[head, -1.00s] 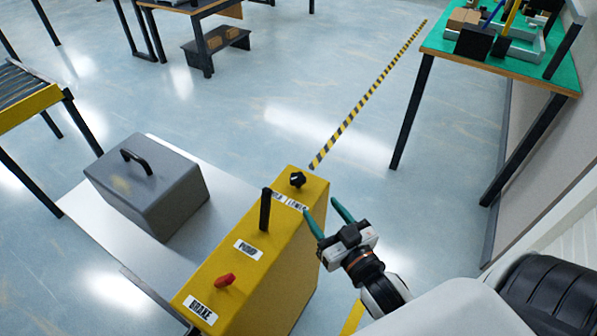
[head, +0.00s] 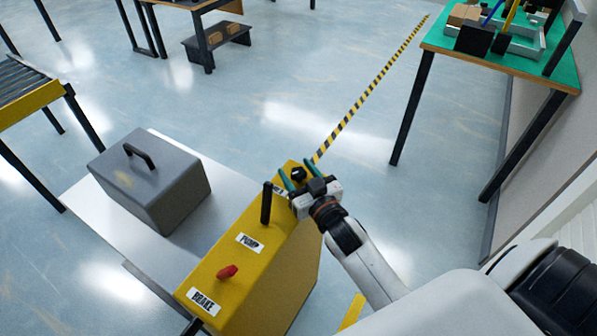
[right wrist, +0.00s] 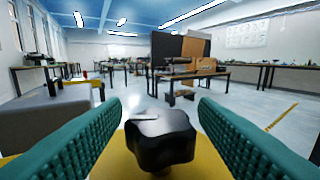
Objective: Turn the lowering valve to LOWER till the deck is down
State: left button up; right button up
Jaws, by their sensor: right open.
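The lowering valve is a black lobed knob (head: 298,174) on the far end of the yellow box (head: 262,264). In the right wrist view the knob (right wrist: 160,138) stands between the two green fingers of my right gripper (right wrist: 150,135), with a gap on each side. In the head view my right gripper (head: 299,180) is open at the knob, and its body hides most of the valve's label. The deck (head: 105,213) is a pale flat plate beside the yellow box; its height is hard to judge. My left gripper is not in view.
A grey case (head: 150,185) with a black handle sits on the deck. A black upright lever (head: 266,203) by the PUMP label and a red BRAKE knob (head: 228,271) stand on the same box. A green-topped table (head: 500,62) is at the right.

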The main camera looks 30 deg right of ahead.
jog(key=c, duration=1)
jog(key=shift+o, duration=0.2)
